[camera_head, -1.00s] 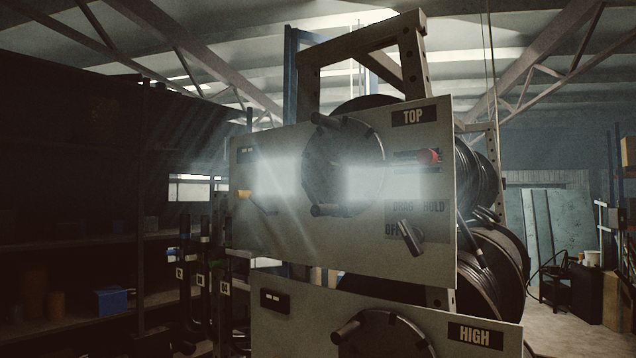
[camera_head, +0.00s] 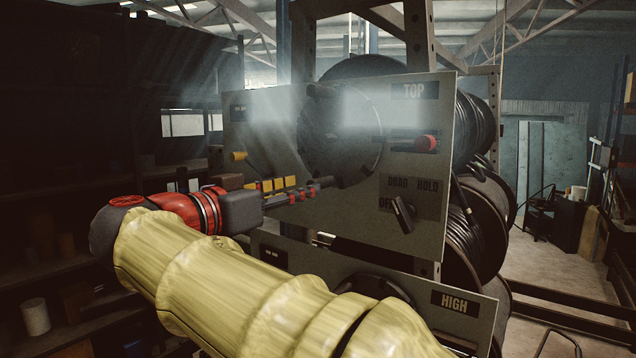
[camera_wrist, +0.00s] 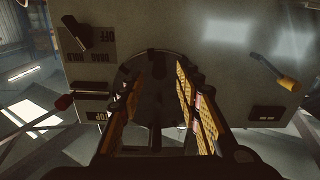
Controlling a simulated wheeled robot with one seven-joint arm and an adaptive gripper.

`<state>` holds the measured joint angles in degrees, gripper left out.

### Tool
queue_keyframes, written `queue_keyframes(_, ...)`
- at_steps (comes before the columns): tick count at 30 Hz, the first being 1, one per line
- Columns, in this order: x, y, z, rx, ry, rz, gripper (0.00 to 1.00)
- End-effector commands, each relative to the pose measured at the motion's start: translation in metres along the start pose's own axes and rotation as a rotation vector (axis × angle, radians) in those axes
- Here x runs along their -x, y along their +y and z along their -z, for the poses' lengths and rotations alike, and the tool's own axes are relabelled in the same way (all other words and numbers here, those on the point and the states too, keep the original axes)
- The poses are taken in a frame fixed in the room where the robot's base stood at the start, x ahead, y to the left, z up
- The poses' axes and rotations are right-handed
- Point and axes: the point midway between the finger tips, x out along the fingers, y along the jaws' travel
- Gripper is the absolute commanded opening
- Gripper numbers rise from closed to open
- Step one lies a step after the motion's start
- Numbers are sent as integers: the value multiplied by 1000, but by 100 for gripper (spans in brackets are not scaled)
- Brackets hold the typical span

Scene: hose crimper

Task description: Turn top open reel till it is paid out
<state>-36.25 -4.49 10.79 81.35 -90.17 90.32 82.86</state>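The TOP panel (camera_head: 415,165) carries a dark round crank disc (camera_head: 345,135), the front of the top reel; the disc also shows in the wrist view (camera_wrist: 153,80). One grip handle (camera_head: 318,92) sticks out at the disc's upper left. My gripper (camera_head: 328,182) is at the disc's lower edge, where it hides the lower handle in the head view. In the wrist view, my gripper's (camera_wrist: 162,72) two yellow-padded fingers stand apart, with the disc and a dark handle between them. I cannot tell whether they touch the handle. Black hose (camera_head: 475,130) is wound behind the panel.
The panel also has a red knob (camera_head: 427,143), a DRAG/HOLD/OFF switch (camera_head: 402,212) and a yellow-tipped lever (camera_head: 238,156). The HIGH panel (camera_head: 480,315) sits below, close to my arm. Dark shelves (camera_head: 60,180) stand left. Open floor (camera_head: 550,270) lies right.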

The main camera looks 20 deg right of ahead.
Motion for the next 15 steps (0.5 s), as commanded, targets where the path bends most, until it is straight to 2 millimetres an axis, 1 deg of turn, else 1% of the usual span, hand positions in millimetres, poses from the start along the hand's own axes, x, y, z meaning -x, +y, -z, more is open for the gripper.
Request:
queue_keyframes(1, -9, 2, 2, 1, -1, -3, 34)
queue_keyframes(3, -20, 2, 2, 3, -1, -4, 34)
queue_keyframes(9, -49, 1, 2, 3, -2, -2, 34)
queue_keyframes(15, -64, 1, 0, 4, -2, 0, 34)
